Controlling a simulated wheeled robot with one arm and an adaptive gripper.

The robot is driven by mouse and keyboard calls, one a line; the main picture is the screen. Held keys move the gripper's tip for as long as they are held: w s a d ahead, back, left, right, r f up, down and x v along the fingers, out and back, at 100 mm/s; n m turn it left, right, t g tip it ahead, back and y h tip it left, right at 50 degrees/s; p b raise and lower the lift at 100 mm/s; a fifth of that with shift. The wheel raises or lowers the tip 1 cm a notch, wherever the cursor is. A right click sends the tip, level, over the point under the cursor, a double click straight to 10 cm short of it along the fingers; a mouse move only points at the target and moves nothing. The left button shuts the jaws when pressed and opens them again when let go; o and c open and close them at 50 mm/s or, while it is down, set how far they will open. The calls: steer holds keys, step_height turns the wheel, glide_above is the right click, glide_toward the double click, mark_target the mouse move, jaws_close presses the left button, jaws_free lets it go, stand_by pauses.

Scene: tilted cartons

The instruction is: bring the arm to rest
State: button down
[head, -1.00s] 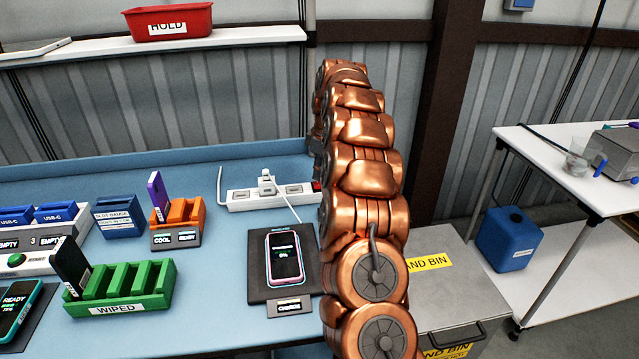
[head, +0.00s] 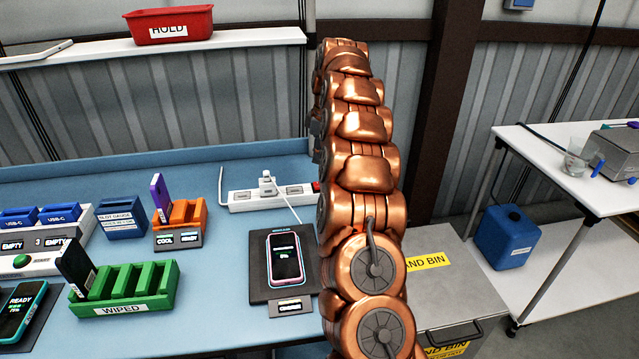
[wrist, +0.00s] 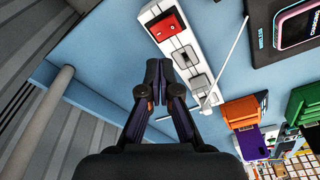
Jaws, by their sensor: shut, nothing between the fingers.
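My copper arm stands upright right of the middle in the head view, over the bench's right end. It hides my gripper there. In the wrist view my gripper (wrist: 158,72) is shut and empty, its fingertips together. The fingertips appear beside the white power strip (wrist: 178,50) with its red switch; the gap to it is hard to judge. The power strip also shows in the head view (head: 243,201), left of my arm. A phone (head: 286,258) lies on a dark pad (head: 257,290) left of the arm's lower part.
The blue bench (head: 215,260) carries a green WIPED rack (head: 124,307), an orange rack (head: 193,217) and a blue slot gauge (head: 124,222). A red HOLD bin (head: 170,32) sits on the shelf above. A grey bin (head: 440,290) and a white table (head: 560,170) stand at right.

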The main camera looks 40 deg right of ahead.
stand_by(0.4)
steer(key=shift+a, duration=0.2)
steer(key=s+a+r+m+g, duration=0.1)
steer(key=s+a+r, duration=0.2)
steer(key=s+a, duration=0.6)
steer(key=s+a+r+m, duration=0.15)
steer(key=s+a, duration=0.45)
steer(key=a, duration=0.7)
steer(key=s+a+f+m, duration=0.1)
steer(key=s+a+f, duration=0.1)
steer(key=s, duration=0.7)
steer(key=s+a+f+m+g, duration=0.1)
steer(key=s+a+f+m, duration=0.1)
steer(key=s, duration=0.8)
steer(key=s+a+f+m+g+h, duration=0.1)
steer(key=s+a+f, duration=0.2)
steer(key=s, duration=0.6)
steer(key=shift+s+a, duration=0.35)
